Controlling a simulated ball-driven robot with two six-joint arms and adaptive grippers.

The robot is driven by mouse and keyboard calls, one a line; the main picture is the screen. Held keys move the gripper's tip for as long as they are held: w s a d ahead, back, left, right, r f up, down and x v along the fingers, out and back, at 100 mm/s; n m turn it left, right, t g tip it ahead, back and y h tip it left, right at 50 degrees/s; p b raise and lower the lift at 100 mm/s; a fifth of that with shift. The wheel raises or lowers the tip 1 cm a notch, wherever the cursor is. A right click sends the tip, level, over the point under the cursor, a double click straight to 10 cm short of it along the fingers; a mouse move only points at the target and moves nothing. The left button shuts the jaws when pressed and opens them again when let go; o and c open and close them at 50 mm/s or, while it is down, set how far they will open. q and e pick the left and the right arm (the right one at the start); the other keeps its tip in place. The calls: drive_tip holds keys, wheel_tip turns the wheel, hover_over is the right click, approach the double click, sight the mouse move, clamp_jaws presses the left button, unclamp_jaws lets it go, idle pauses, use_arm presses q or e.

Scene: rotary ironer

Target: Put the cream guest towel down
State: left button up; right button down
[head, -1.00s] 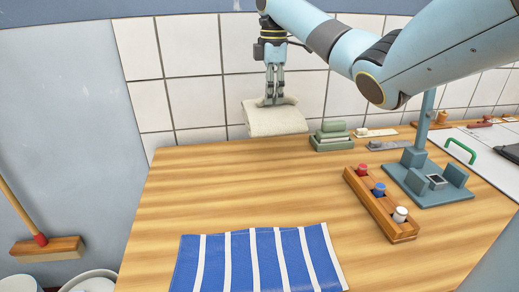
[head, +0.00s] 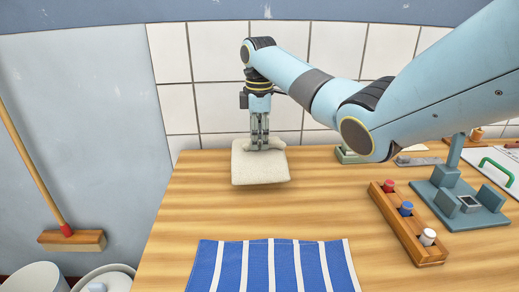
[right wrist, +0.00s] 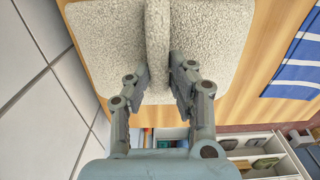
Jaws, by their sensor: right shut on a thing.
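The cream guest towel (head: 261,170) is a fluffy folded square near the back left of the wooden table (head: 200,215). My right gripper (head: 262,147) points down and is shut on a raised fold of it. In the right wrist view the two fingers (right wrist: 160,85) pinch that fold, and the towel (right wrist: 105,40) spreads out on both sides. The towel looks low, at or just above the table; I cannot tell whether it touches. My left gripper is not in view.
A blue-and-white striped cloth (head: 272,268) lies at the table's front. A wooden rack with red, blue and white pegs (head: 408,226) and a blue-grey stand (head: 470,213) are at the right. Green stacked blocks (head: 348,156) are partly hidden by my arm. Bare wood surrounds the towel.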

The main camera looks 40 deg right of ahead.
sight(259, 150)
drive_tip(key=shift+f, duration=1.9)
drive_tip(key=c, duration=1.2)
unclamp_jaws()
drive_tip(key=shift+f, duration=0.1)
wheel_tip(259, 150, up, 12)
drive_tip(key=shift+r, duration=0.2)
drive_tip(key=shift+s+a+f, duration=0.1)
drive_tip(key=shift+f, duration=0.05)
